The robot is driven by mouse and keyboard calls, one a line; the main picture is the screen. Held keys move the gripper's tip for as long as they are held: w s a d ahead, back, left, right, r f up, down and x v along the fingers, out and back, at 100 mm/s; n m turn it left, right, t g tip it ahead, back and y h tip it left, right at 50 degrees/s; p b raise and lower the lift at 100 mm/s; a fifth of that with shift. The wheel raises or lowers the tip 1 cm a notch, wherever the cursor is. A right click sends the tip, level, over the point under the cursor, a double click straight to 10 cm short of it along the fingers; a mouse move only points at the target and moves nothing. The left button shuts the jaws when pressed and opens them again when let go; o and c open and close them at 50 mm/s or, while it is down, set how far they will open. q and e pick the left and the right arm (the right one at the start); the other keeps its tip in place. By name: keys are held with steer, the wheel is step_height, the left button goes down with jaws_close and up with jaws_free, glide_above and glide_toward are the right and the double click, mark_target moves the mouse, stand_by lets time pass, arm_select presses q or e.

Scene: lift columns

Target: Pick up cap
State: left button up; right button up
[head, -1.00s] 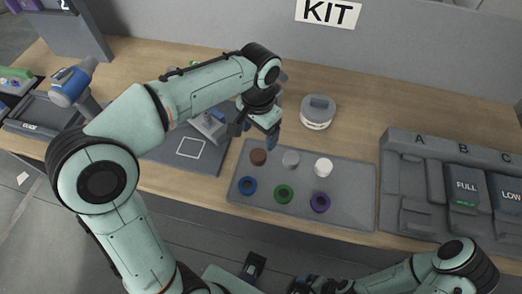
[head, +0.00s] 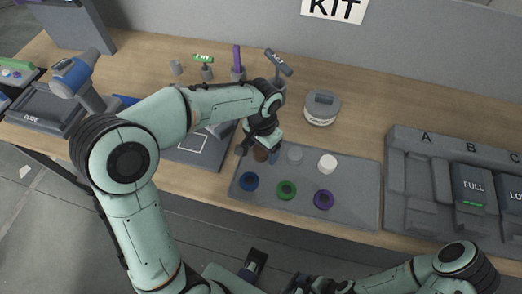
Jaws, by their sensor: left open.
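A brown cap (head: 261,154) sits at the back left of the grey tray (head: 350,212). A grey cap (head: 295,153) and a white cap (head: 327,164) are in the same row. A blue ring-like piece (head: 249,181), a green one (head: 286,190) and a purple one (head: 323,199) form the front row. My left gripper (head: 257,153) is open, pointing down, with its fingers on either side of the brown cap, which it partly covers. I cannot tell whether they touch it. My right arm is at the bottom right; its gripper end (head: 298,286) is unclear at the lower edge.
A round white container with a grey lid (head: 321,108) stands behind the tray. A grey rack marked A, B, C (head: 415,205) is at the right. Holders with tools (head: 238,74) stand at the back. A blue scanner-like device (head: 75,77) is at the left.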

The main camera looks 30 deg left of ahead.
arm_select(q)
steer(key=c, duration=1.1)
steer(key=shift+r, duration=0.15)
step_height(320, 180, up, 22)
steer(key=p, duration=0.5)
steer(key=shift+f, duration=0.25)
arm_select(e)
step_height(320, 180, up, 6)
steer(key=w, duration=0.2)
steer(key=shift+w, duration=0.25)
steer(key=shift+f, duration=0.1)
